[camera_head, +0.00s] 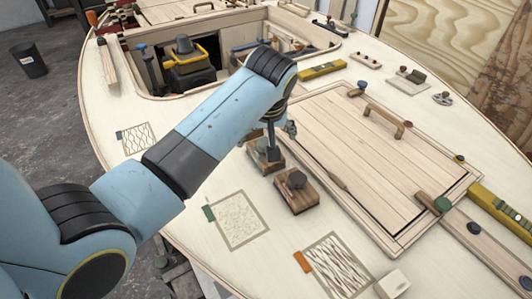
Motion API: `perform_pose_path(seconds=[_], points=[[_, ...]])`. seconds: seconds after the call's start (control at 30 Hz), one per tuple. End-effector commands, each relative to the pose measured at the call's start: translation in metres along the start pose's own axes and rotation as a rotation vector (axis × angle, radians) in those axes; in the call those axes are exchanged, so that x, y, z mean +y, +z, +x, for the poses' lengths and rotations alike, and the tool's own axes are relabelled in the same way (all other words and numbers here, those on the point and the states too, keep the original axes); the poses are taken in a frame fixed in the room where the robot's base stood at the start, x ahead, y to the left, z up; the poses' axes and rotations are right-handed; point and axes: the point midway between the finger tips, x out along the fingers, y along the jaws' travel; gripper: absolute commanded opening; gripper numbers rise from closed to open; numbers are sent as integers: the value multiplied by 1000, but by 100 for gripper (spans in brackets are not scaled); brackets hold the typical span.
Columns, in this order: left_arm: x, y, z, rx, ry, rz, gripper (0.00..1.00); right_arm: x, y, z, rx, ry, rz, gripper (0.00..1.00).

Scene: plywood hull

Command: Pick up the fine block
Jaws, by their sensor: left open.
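Two wooden blocks with dark knobs sit on the pale deck left of the hatch panel. The nearer block (296,195) is fully visible, with a dark round knob on top. The farther block (262,164) is partly hidden by my left gripper. No label readable here tells me which one is the fine block. My left gripper (272,143) is open and points down at the farther block, with its fingers around or just above the knob; I cannot tell whether they touch it. My right gripper is not in view.
The hatch panel (352,150) with wooden handles lies to the right. An open cockpit well (228,45) holding a yellow-and-black tool is behind my arm. Patterned patches with green (208,213) and orange (302,262) tabs mark the near deck. A pale block (393,283) sits at the bottom.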

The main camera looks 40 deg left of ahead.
Motion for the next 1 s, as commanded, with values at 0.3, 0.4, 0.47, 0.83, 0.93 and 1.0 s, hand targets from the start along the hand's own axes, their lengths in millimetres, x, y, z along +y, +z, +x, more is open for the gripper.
perform_pose_path(seconds=[0.3, 0.4, 0.47, 0.83, 0.93, 1.0], points=[[3, 0, 44, -2, 0, 1, 95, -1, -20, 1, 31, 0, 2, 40], [3, 1, 50, -1, 1, 1, 95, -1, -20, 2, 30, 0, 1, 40], [4, 0, 51, 0, 2, 1, 95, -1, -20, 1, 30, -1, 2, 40], [3, 1, 50, -1, 1, 1, 66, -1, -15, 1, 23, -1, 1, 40], [3, 1, 50, -1, 1, 1, 53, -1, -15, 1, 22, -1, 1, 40], [3, 1, 50, -1, 1, 1, 44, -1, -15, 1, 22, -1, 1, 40]])
